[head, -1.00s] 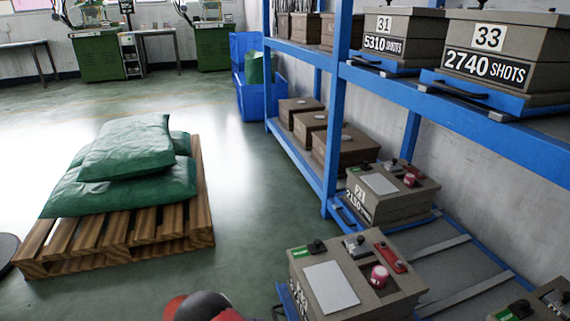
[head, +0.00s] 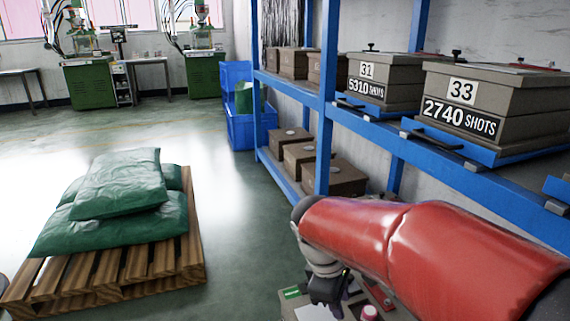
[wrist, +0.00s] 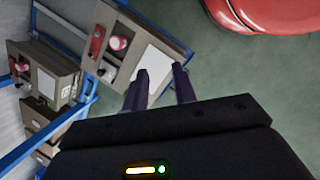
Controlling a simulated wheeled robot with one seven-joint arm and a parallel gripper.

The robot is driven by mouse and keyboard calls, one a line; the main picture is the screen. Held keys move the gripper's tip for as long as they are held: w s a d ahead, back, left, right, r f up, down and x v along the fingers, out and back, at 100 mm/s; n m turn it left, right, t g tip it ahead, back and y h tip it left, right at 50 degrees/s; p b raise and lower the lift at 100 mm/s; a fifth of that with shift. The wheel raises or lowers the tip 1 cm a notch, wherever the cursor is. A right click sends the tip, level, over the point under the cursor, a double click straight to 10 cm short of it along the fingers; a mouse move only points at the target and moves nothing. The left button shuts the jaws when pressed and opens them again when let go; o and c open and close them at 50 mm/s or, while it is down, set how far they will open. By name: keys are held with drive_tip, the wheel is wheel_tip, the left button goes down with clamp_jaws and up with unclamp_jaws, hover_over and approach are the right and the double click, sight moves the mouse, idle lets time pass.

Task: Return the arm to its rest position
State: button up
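My red arm reaches in from the right in the head view, with my gripper (head: 330,298) at its end, low in front of the blue rack. In the wrist view the two dark fingers of my gripper (wrist: 160,88) stand apart with nothing between them. Beyond the fingertips is a grey-brown mould box (wrist: 125,50) with a white plate and a red knob. In the head view my arm hides most of that box (head: 313,312).
A blue rack (head: 326,110) holds boxes marked 31 (head: 380,80) and 33 (head: 490,105). A wooden pallet (head: 105,285) with green sacks (head: 120,190) stands at the left. Blue bins (head: 240,125) and green machines (head: 90,82) are farther back. The floor between pallet and rack is clear.

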drive_tip(key=s+d+r+m+t+y+p, duration=0.1)
drive_tip(key=s+d+r+m+t, duration=0.1)
drive_tip(key=s+r+m, duration=0.2)
drive_tip(key=s+d+r+m+t+y+p, duration=0.2)
drive_tip(key=s+r+m+t, duration=0.1)
drive_tip(key=s+m, duration=0.5)
drive_tip(key=shift+d+r+m, duration=0.4)
